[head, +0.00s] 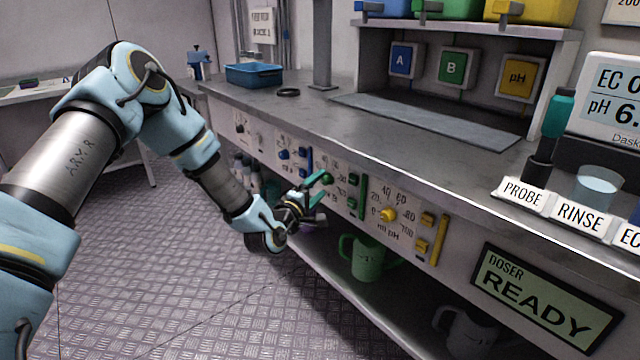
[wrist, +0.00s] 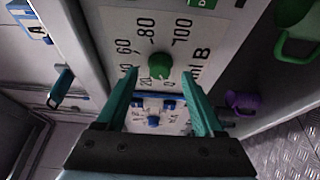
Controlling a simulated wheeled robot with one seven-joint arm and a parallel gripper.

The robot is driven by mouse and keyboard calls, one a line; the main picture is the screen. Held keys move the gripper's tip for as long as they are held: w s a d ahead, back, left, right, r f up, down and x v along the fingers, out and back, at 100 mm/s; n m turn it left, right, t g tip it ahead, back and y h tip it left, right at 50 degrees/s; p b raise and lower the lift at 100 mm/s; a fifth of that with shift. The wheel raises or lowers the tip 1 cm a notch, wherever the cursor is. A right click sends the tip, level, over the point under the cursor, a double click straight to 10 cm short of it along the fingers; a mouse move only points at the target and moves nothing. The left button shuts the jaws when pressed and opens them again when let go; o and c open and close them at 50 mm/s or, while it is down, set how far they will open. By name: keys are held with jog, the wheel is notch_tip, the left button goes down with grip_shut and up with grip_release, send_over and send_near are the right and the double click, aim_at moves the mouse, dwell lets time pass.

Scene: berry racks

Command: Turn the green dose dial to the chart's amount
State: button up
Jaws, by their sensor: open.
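The green dose dial (head: 327,178) is a round knob on the white front panel under the bench. In the wrist view the dial (wrist: 159,63) sits on a scale running from 0 to 100, marked "ml B". I cannot make out its pointer setting. My gripper (head: 312,204) is beside the dial in the head view. In the wrist view my gripper (wrist: 160,76) is open, its two teal fingers spread with the dial between and just beyond their tips. I see no clear contact. A white sheet (head: 262,25) hangs on the back wall; its text is too small to read.
The yellow dial (head: 388,214) is right of the green one, the blue dial (head: 284,155) left. A doser display (head: 545,303) reads "READY". A green mug (head: 366,260) stands on the low shelf, and a purple mug (wrist: 243,101) is near the gripper. The floor in front is clear.

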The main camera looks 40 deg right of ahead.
jog(key=shift+w+d, duration=0.2)
jog(key=shift+d, duration=0.45)
grip_shut()
